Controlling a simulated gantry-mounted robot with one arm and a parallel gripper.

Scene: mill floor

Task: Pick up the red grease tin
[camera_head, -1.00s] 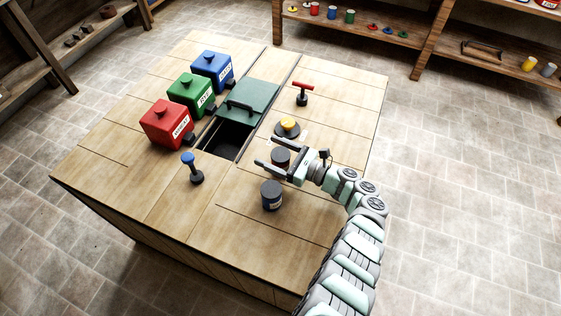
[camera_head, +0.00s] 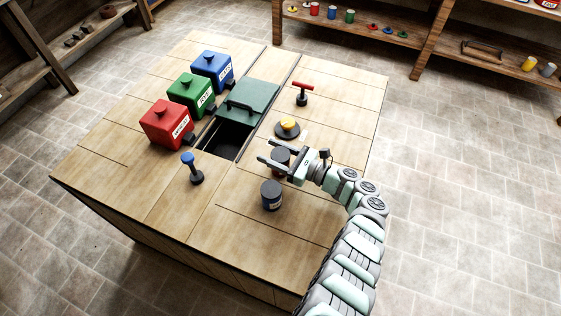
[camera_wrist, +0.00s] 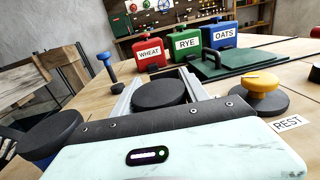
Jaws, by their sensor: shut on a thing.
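The red grease tin shows a dark round lid and a little reddish-brown side (camera_head: 281,158) in the head view. Its lid (camera_wrist: 160,93) lies between the two fingers in the wrist view. My gripper (camera_head: 264,150) is shut on the tin from both sides, low over the bench top. My fingers hide most of the tin's body, and I see no clear gap under it.
A dark blue-grey tin (camera_head: 271,196) stands close in front of my gripper. A yellow-knobbed dark disc (camera_head: 287,128) is behind it, by a REST label (camera_wrist: 288,124). An open hatch (camera_head: 226,140), a blue-knobbed post (camera_head: 192,168) and a red T-handle (camera_head: 303,93) are nearby.

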